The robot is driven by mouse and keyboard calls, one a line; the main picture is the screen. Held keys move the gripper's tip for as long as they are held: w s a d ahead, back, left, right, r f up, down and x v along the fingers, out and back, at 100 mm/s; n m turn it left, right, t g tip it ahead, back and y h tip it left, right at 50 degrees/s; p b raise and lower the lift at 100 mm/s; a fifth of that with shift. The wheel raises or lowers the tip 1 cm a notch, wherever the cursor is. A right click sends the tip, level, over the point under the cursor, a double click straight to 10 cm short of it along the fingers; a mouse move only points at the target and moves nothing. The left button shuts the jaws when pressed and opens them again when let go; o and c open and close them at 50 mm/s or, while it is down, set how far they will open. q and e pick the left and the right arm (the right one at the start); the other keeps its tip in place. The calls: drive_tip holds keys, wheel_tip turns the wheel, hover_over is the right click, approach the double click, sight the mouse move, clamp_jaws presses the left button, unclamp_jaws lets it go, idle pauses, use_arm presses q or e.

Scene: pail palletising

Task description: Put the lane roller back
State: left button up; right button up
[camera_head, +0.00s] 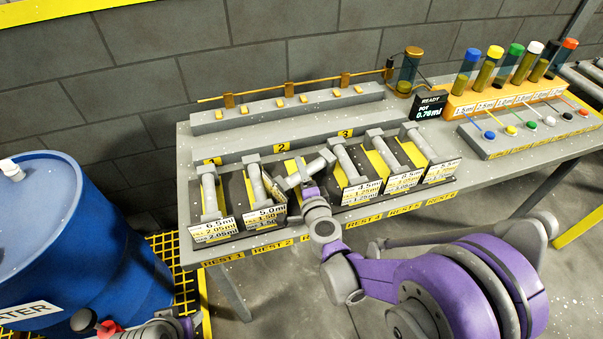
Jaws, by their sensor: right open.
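Several grey T-shaped rollers lie in a row of black rests on the grey bench, including one at rest 1 (209,192), one at rest 2 (256,182) and one at rest 4 (347,163). My right gripper (300,177) is open over rest 3, between the rollers of rests 2 and 4. A grey piece (318,163) slants beside it; I cannot tell whether this is a roller or part of the gripper. Rest 3's card and most of its slot are hidden. My left arm shows only at the bottom left edge, and its jaws are unclear.
White cards such as the 5.0ml card (266,217) stand in front of the rests. Behind are grey stepped ledges (290,108), a small display (430,106) and a rack of capped tubes (505,93). A blue barrel (75,240) stands left of the bench.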

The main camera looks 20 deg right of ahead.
drive_tip(key=s, duration=0.3)
drive_tip(key=s+r, duration=0.1)
drive_tip(key=s, duration=0.3)
drive_tip(key=s+r, duration=0.1)
drive_tip(key=s, duration=0.3)
drive_tip(key=shift+s+a+r, duration=0.1)
drive_tip(key=shift+s+a, duration=0.05)
drive_tip(key=shift+s, duration=0.1)
drive_tip(key=shift+s+a+r+n, duration=0.15)
drive_tip(key=shift+n, duration=0.15)
drive_tip(key=a+n+y, duration=0.1)
drive_tip(key=a+r+n+y, duration=0.1)
drive_tip(key=n, duration=0.1)
drive_tip(key=a+n+y, duration=0.1)
drive_tip(key=shift+s+r+n+g, duration=0.15)
drive_tip(key=shift+s+n+g, duration=0.15)
drive_tip(key=shift+s, duration=0.1)
drive_tip(key=s+d+f+n+g+h, duration=0.1)
drive_tip(key=s+d+f+n+g, duration=0.2)
drive_tip(key=s+n+g, duration=0.2)
drive_tip(key=s+d+f+n+g+h, duration=0.1)
drive_tip(key=s+d+f+n+g, duration=0.2)
drive_tip(key=s+n, duration=0.4)
drive_tip(key=s+f+g, duration=0.1)
drive_tip(key=s+g, duration=0.1)
drive_tip(key=s, duration=0.2)
drive_tip(key=shift+s+d+f+h, duration=0.15)
drive_tip(key=shift+d+f+h, duration=0.1)
drive_tip(key=shift+h, duration=0.15)
drive_tip(key=shift+o, duration=0.4)
